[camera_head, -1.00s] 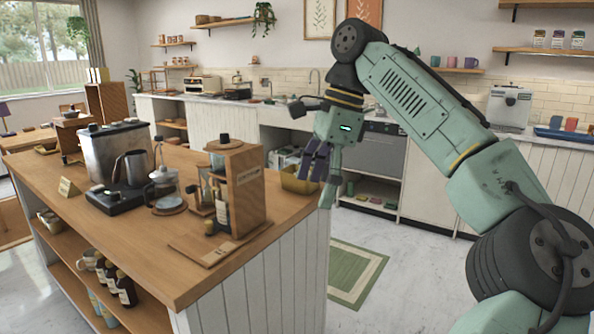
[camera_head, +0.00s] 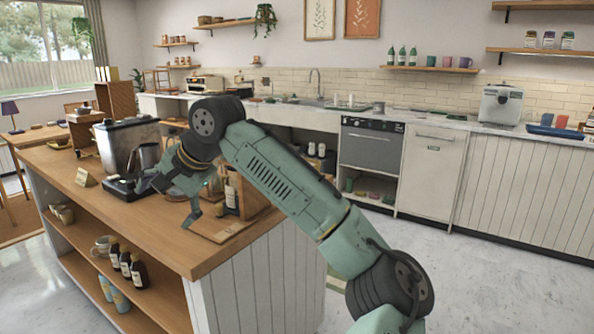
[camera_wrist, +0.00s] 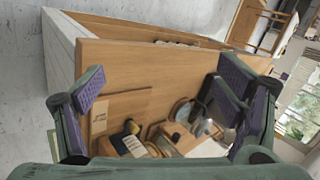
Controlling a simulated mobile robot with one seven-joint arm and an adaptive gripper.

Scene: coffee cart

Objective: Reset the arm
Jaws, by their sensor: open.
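My gripper (camera_head: 168,204) is over the wooden top of the coffee island (camera_head: 165,255) in the head view, in front of the grinder and kettle. In the wrist view my gripper (camera_wrist: 160,105) has its two purple-padded fingers spread wide, with nothing held between them. Below the fingers the wrist view shows the island top (camera_wrist: 150,65), tilted in the picture, with a flat wooden board (camera_wrist: 118,108) and a dark-lidded coffee item (camera_wrist: 128,138). My arm hides part of the coffee gear in the head view.
A silver box-shaped machine (camera_head: 125,140) and a kettle (camera_head: 149,156) stand behind my gripper. A small card (camera_head: 86,178) stands at left. Dark bottles (camera_head: 126,265) and mugs sit on the island's lower shelf. The floor (camera_head: 470,285) at right is clear.

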